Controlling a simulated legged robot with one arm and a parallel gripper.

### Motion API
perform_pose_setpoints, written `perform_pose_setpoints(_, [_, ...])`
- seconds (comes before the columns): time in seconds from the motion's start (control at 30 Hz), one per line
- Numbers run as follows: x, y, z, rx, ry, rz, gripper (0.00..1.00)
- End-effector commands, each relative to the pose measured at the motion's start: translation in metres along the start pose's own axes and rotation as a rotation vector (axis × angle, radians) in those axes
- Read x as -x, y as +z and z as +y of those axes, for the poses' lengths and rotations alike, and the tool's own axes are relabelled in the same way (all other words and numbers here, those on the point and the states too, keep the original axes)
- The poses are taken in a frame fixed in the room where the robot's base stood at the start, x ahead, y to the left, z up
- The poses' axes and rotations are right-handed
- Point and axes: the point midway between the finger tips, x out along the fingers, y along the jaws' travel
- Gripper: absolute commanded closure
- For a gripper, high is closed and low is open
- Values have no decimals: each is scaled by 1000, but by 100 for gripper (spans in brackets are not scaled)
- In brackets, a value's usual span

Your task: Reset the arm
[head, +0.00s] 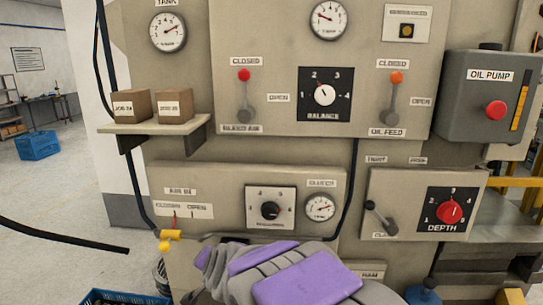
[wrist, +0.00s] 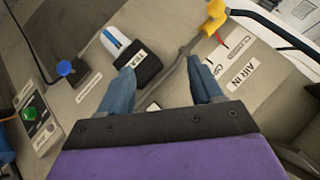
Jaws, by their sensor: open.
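My arm, purple and grey, shows at the bottom middle of the head view, in front of the lower part of the machine panel (head: 230,60). My gripper (wrist: 165,82) shows in the wrist view as two blue-grey fingers set well apart. It is open, and nothing sits between the fingers. Beyond the fingers are a black block labelled TEST (wrist: 137,66) and a yellow valve handle (wrist: 214,17) near the AIR IN label (wrist: 240,75). The gripper fingers are hidden in the head view.
The panel carries a red lever (head: 244,90), an orange lever (head: 395,95), a balance dial (head: 324,94) and a red depth dial (head: 450,211). A shelf (head: 150,128) with two boxes juts out at left. A blue crate (head: 38,145) stands on open floor.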

Motion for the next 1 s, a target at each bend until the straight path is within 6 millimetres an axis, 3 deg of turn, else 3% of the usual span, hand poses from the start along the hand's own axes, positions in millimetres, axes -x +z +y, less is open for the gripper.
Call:
perform_pose_setpoints(0.07, [29, 1, 31, 49, 51, -64, 35])
perform_pose_setpoints(0.27, [105, 31, 118, 179, 206, -273, 35])
perform_pose_setpoints(0.5, [213, 89, 225, 286, 407, -544, 35])
perform_pose_setpoints(0.6, [256, 113, 260, 309, 480, -648, 35])
perform_pose_setpoints(0.8, [315, 150, 304, 325, 581, -798, 35])
perform_pose_setpoints(1.0, [331, 158, 314, 329, 607, -835, 35])
